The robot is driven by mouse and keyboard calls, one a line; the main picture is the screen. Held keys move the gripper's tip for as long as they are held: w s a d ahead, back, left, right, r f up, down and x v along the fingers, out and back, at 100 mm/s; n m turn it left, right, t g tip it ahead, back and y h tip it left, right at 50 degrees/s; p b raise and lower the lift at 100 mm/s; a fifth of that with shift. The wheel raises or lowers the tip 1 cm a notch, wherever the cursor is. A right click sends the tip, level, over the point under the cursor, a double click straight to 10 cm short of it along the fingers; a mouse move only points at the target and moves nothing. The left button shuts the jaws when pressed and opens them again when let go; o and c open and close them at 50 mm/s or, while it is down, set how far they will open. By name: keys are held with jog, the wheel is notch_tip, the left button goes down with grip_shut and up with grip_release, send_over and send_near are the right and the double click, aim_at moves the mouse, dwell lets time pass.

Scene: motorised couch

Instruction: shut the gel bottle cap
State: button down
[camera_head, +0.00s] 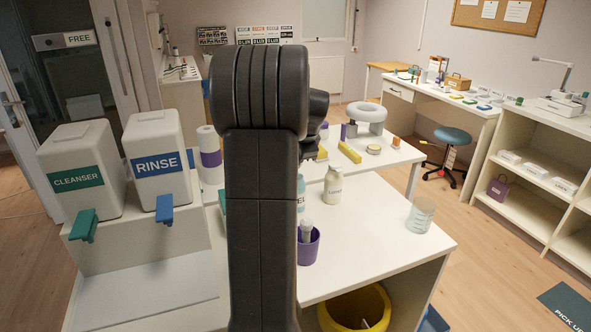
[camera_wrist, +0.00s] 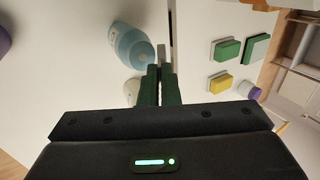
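A light blue bottle (camera_wrist: 133,46) with a pale label shows in the wrist view, just left of my fingertips. In the head view a pale blue bottle (camera_head: 301,192) on the white table is mostly hidden behind my arm. A cream bottle (camera_head: 333,186) stands beside it to the right. I cannot tell from the labels which one is the gel bottle, nor whether a cap is open. My gripper (camera_wrist: 160,72) has its green fingers together with nothing visible between them, close to the light blue bottle. In the head view my arm hides most of the gripper.
A purple cup (camera_head: 308,247) and a clear beaker (camera_head: 420,216) stand on the table. The cleanser dispenser (camera_head: 82,172) and rinse dispenser (camera_head: 158,167) are at left. Green and yellow sponges (camera_wrist: 221,82) lie right of my fingers.

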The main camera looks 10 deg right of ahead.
jog(key=s+f+t+y+b, duration=0.2)
jog(key=t+b, duration=0.8)
jog(key=b, duration=1.9)
notch_tip(320, 180, down, 4)
jog(key=shift+s+d+r, duration=0.2)
jog(key=shift+s+d, duration=0.2)
jog(key=shift+s, duration=0.55)
jog(key=shift+t+b, duration=0.4)
jog(key=shift+b, duration=1.15)
jog(key=c, duration=1.6)
grip_release()
jog(key=shift+c, duration=0.2)
jog(key=p+v, duration=0.2)
jog(key=v, duration=1.2)
jog(key=shift+f, duration=0.1)
